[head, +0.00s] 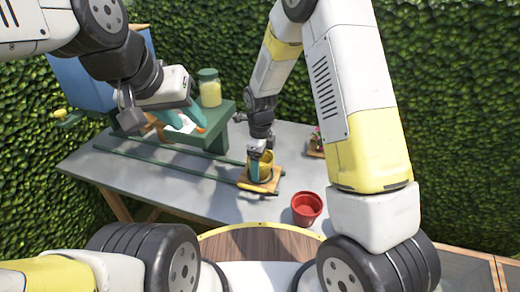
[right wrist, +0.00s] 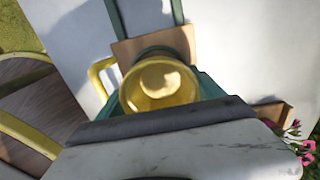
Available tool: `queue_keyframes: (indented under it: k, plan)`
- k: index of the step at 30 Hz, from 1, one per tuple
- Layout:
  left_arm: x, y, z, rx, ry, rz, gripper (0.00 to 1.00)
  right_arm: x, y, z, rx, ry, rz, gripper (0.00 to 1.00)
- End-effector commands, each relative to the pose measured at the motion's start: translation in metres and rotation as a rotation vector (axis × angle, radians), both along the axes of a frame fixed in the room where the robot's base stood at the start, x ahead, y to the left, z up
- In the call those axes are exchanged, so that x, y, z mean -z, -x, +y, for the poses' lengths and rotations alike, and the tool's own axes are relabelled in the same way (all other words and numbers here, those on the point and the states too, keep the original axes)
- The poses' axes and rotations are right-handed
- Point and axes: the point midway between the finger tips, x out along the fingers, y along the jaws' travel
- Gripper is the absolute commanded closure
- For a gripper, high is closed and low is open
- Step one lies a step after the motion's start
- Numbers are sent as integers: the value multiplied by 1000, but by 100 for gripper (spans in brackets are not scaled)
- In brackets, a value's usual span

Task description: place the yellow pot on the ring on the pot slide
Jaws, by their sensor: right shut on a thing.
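The yellow pot (head: 267,159) is held upright in my right gripper (head: 257,158), over the wooden plate of the pot slide (head: 273,184). In the right wrist view the yellow pot (right wrist: 160,84) shows its open top between the teal fingers. Part of a dark ring (right wrist: 153,50) shows behind the pot on the plate (right wrist: 180,40); the pot hides the rest. I cannot tell whether the pot touches the ring. My left gripper (head: 193,121) is open and empty above the green stand, its teal fingers apart.
Green rails (head: 170,170) run along the grey table (head: 225,205) to the slide. A yellow handle (head: 258,190) is at the slide's front. A red pot (head: 306,208) stands front right. A jar (head: 209,88) stands on the green stand (head: 215,129). A small flower planter (head: 316,147) is at right.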

Motion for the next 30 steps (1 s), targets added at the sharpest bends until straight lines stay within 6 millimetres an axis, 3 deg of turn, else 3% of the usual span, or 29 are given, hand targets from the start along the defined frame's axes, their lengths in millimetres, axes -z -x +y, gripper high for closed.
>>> queue_keyframes:
  k: [9, 10, 12, 13, 23, 26, 30]
  plan:
    - [0, 0, 0, 0, 0, 0, 64, 3, 0, 0, -1, 0, 0, 64]
    - [0, 0, 0, 0, 0, 0, 64, 2, 0, 0, -1, -1, -1, 17]
    - [0, 0, 0, 0, 0, 0, 64, 2, 0, 0, -1, -1, -1, 3]
    - [0, 0, 0, 0, 0, 0, 64, 2, 0, 0, -1, -1, -1, 1]
    - [0, 0, 0, 0, 0, 0, 64, 0, 0, 0, 0, -1, -1, 1]
    - [0, 0, 0, 0, 0, 0, 64, -9, -1, 1, -1, -1, -4, 1]
    - [0, 0, 0, 0, 0, 0, 64, -35, -1, 1, -1, -2, -7, 1]
